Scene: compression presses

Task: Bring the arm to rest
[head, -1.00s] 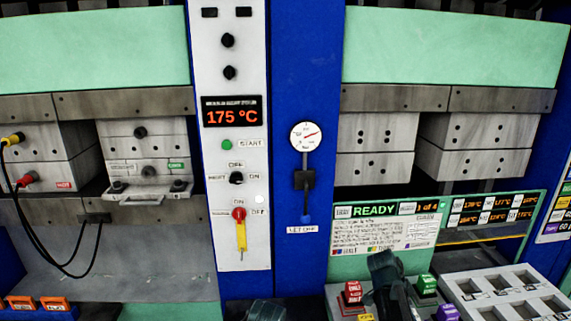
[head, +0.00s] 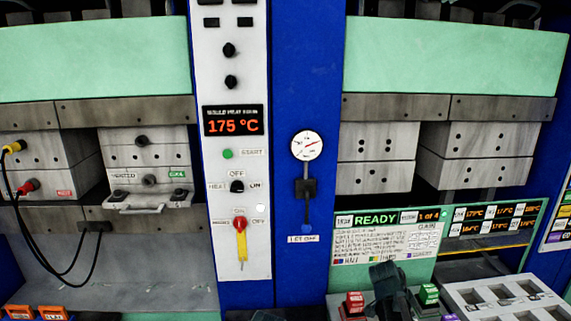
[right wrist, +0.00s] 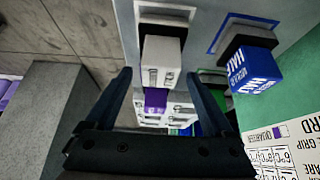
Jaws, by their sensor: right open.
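My right gripper (head: 390,288) is a dark shape low in the head view, among coloured blocks at the front of the right press. In the right wrist view, the right gripper (right wrist: 158,76) has its two dark fingers apart. A pale block (right wrist: 163,58) shows beyond and between the fingertips. I cannot tell its distance, and nothing looks gripped. A small dark part sits at the bottom edge of the head view, left of centre. I cannot tell whether it is my left gripper.
A red block (head: 354,304) and a green block (head: 429,294) flank the right gripper in the head view. A grey tray (head: 560,309) with recesses lies to the right. A control panel (head: 240,180) reads 175 °C. Black cables (head: 92,258) hang at the left press.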

